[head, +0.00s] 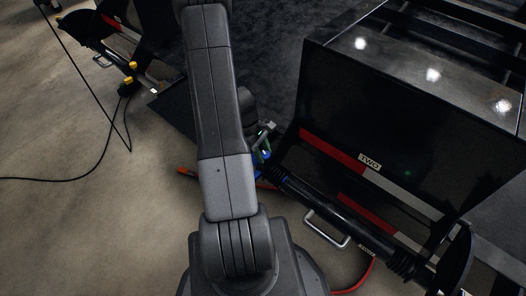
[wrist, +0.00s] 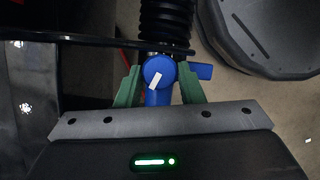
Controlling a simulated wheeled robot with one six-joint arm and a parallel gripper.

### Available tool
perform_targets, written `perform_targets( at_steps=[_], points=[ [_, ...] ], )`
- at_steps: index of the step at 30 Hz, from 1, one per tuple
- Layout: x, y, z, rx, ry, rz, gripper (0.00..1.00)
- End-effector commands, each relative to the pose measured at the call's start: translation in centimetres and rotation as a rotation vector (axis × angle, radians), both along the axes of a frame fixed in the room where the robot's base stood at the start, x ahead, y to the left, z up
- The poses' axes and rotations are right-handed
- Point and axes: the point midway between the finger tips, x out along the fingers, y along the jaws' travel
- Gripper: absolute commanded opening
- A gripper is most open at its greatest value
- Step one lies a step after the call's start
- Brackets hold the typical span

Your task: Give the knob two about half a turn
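In the wrist view a round blue knob (wrist: 155,69) with a white slanted stripe sits on a blue fitting below a black ribbed hose. The stripe leans from upper right to lower left. My gripper (wrist: 159,76) has two green fingers, one on each side of the knob, with a small gap visible beside it. In the head view a label reading TWO (head: 370,162) is on the red and white strip of the right trailer frame. My arm hides most of the gripper and knob there; only bits of blue and green show beside it.
A black trailer frame (head: 375,110) fills the right, with a silver handle (head: 327,229) and a red hose (head: 362,276) low in front. Another frame with yellow fittings (head: 131,67) stands at upper left. Black cables cross the open floor (head: 60,225) at left.

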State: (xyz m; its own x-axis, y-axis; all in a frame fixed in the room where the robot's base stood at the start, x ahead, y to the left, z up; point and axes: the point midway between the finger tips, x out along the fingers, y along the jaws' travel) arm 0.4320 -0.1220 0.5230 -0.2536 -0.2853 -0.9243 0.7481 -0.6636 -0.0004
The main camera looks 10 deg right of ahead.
Motion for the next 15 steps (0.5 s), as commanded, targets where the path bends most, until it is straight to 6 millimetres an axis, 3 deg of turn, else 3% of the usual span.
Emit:
perform_targets(
  at_steps=[5, 15],
  points=[
    [0.08, -0.11, 0.17, -0.001, 0.000, -0.070, 0.12],
    [0.24, -0.36, 0.10, -0.002, 0.001, -0.398, 0.12]
  ],
)
